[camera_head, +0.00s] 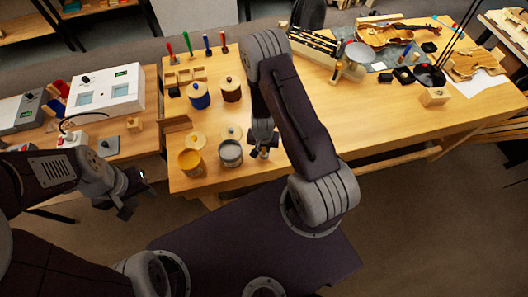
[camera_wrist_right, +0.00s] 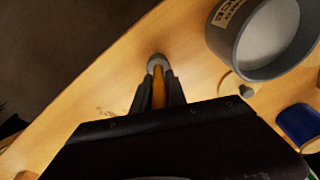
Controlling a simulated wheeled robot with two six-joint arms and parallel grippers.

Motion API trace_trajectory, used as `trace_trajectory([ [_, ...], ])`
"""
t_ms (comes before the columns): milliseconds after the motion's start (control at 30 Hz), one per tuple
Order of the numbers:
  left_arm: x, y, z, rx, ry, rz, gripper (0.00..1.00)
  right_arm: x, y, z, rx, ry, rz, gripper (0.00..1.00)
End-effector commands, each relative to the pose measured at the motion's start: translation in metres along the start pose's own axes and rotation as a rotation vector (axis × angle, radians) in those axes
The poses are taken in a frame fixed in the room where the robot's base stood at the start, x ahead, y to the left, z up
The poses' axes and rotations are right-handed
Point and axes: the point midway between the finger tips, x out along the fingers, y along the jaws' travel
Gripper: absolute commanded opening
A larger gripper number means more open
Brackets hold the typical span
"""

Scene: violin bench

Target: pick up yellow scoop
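The yellow scoop (camera_wrist_right: 158,92) shows in the right wrist view as a yellow handle with a round grey end. It lies between the fingers of my right gripper (camera_wrist_right: 158,96), which appear closed on both sides of the handle. In the head view my right gripper (camera_head: 264,150) is low at the front edge of the bench, right of the grey jar; only a small yellow bit of the scoop (camera_head: 264,155) shows there. My left gripper (camera_head: 138,193) is empty, its fingers apart, in front of the left side table.
An open grey jar (camera_head: 231,156) stands close left of my right gripper, with an open yellow jar (camera_head: 190,162) beyond it. Violin parts (camera_head: 395,35) lie at the back right. The bench's front middle is clear.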

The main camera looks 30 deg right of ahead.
Motion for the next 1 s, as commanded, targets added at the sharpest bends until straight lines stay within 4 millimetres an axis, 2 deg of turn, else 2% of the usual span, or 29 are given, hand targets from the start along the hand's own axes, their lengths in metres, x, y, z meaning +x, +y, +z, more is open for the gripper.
trace_trajectory([
  [433,-0.001,0.0,0.0,0.0,0.0,0.0,0.36,-0.005,0.0,-0.001,0.001,0.001,0.0,0.0],
  [567,-0.002,0.0,0.0,0.0,0.0,0.0,0.36,-0.019,-0.001,-0.004,0.001,0.003,-0.001,0.0],
  [667,-0.01,0.0,-0.001,0.0,0.0,0.0,0.36,-0.041,-0.001,-0.007,0.002,0.003,-0.002,0.0],
  [800,0.011,0.0,0.001,0.0,0.0,0.0,0.36,-0.052,0.025,0.001,0.004,0.002,-0.001,0.0],
  [1000,0.019,0.0,0.002,0.0,0.0,0.0,0.36,-0.084,0.067,0.011,0.006,0.003,0.0,0.0],
])
